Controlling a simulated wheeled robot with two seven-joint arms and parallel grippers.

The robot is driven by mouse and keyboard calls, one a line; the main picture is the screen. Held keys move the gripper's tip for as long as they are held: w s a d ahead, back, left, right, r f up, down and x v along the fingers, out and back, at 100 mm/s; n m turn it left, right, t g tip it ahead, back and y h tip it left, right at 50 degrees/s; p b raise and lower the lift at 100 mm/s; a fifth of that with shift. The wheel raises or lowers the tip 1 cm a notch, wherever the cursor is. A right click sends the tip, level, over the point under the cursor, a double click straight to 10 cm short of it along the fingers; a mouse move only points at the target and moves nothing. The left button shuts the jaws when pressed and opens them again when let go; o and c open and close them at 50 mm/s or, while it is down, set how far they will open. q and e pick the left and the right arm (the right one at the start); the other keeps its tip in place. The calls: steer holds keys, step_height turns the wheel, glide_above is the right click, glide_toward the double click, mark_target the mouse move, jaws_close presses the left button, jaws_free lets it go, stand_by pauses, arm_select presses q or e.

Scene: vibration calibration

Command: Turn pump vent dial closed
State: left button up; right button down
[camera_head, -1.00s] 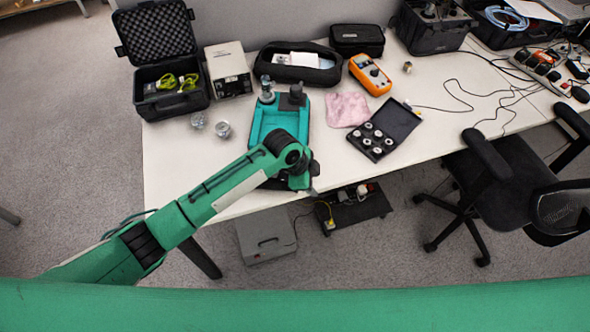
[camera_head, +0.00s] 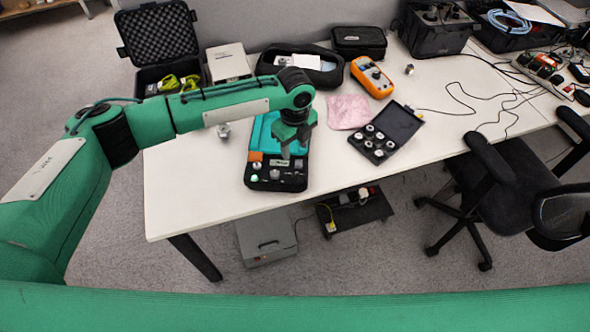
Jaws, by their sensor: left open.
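The teal and black pump unit (camera_head: 262,132) stands on the white table, partly hidden by my left arm. Its black front panel (camera_head: 270,185) faces me and carries an orange part (camera_head: 255,157) and several small light knobs or fittings. I cannot tell which of them is the vent dial, nor how it is turned. My left gripper (camera_head: 292,152) points down over the right part of the unit, behind the front panel. It is open, and I see nothing held in it. Whether it touches the unit is unclear. My right gripper is out of view.
A grey box (camera_head: 228,62) and an open foam-lined case (camera_head: 155,45) stand behind my arm.

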mark_target(295, 173)
arm_select(q)
step_height(295, 173, down, 11)
steer(key=shift+p, duration=1.15)
steer(key=shift+f, duration=0.5)
jaws_close()
